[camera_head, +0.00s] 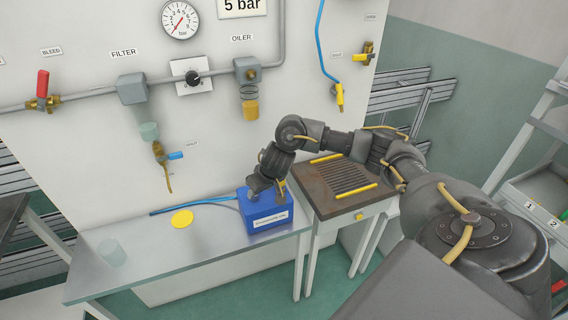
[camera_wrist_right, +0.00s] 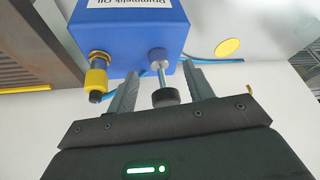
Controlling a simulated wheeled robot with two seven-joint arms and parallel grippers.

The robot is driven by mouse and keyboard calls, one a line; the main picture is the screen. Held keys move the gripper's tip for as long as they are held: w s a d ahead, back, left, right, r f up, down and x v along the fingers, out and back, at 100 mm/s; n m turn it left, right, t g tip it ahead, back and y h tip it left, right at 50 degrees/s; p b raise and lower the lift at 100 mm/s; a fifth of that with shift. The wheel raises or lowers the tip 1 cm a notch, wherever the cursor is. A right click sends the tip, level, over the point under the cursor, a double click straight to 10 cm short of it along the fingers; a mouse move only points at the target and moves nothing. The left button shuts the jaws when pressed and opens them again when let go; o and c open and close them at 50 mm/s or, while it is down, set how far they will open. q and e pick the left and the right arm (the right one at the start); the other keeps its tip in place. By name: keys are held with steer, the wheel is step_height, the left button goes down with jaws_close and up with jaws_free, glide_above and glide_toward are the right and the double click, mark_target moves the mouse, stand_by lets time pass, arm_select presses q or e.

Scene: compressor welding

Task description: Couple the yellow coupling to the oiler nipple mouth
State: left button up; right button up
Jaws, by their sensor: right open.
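The oiler (camera_head: 247,70) hangs on the wall pipe, with a yellowish cup (camera_head: 250,109) at its bottom. A yellow coupling (camera_head: 340,95) hangs on a blue hose on the wall, right of the oiler. A blue box (camera_head: 265,212) with a white label stands on the table; it fills the top of the wrist view (camera_wrist_right: 135,30). A brass fitting with a yellow collar (camera_wrist_right: 97,79) and a black-capped metal rod (camera_wrist_right: 163,96) stick out of it. My right gripper (camera_wrist_right: 160,76) is open, its fingers on either side of the rod, seemingly not touching it. My left gripper is out of view.
A dark slatted bench (camera_head: 345,185) stands right of the box. On the metal table (camera_head: 150,245) are a yellow disc (camera_head: 182,218), a blue hose (camera_head: 190,205) and a clear cup (camera_head: 111,252). The filter (camera_head: 132,90) and red-handled valve (camera_head: 42,90) are on the wall.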

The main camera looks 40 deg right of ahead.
steer(key=s+d+r+m+g+h, duration=0.1)
steer(key=d+r+m+h, duration=0.15)
steer(key=d+r, duration=0.5)
steer(key=shift+m+y, duration=0.35)
steer(key=shift+m, duration=0.1)
steer(key=x, duration=0.4)
steer(key=b+x, duration=0.1)
steer(key=x, duration=0.3)
steer(key=s+d+x, duration=0.1)
steer(key=x, duration=0.3)
steer(key=shift+w+d+f+b, duration=0.1)
steer(key=shift+w+f+b, duration=0.05)
steer(key=shift+f+b, duration=0.25)
steer(key=shift+c, duration=0.3)
jaws_close()
steer(key=c, duration=0.7)
jaws_free()
jaws_close()
steer(key=shift+r, duration=0.2)
